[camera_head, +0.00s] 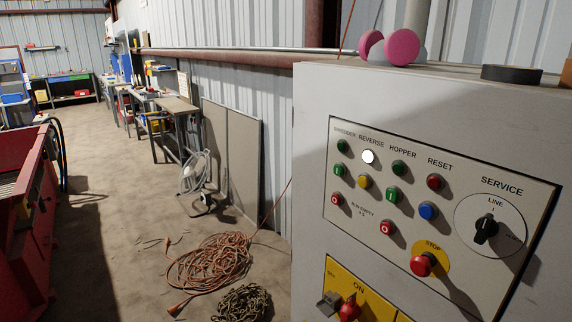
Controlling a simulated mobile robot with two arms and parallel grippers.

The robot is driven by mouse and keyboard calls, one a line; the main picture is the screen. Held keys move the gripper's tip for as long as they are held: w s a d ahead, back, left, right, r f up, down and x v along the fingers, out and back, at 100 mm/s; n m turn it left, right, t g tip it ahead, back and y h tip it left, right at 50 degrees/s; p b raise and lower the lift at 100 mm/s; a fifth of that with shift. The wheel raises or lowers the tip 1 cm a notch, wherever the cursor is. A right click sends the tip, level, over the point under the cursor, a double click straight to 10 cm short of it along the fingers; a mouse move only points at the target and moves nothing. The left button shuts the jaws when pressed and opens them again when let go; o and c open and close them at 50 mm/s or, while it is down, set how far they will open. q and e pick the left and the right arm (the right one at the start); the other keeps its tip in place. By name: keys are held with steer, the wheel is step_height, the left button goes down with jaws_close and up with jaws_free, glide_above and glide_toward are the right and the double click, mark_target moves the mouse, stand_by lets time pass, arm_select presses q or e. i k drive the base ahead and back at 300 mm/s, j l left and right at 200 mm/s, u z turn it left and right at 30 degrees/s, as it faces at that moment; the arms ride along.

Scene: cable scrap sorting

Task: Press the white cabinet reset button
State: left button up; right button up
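The light grey cabinet (310,110) fills the right side, with a cream control panel (345,235) on its front. A round white button (368,157) sits in the upper row under the word REVERSE. Under the word RESET is a dark red button or lamp (435,182), with a blue button (428,210) below it. Green buttons (397,168) and a yellow button (364,181) are close to the white one. Neither of my grippers is in view, and nothing covers the white button.
A red mushroom STOP button (423,264), a black rotary switch (485,228) and a yellow ON plate (338,273) share the front. Orange cable (210,262) and a chain (241,303) lie on the floor. A red machine (22,235) stands left.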

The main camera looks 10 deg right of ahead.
mark_target(427, 211)
steer(key=z, duration=1.25)
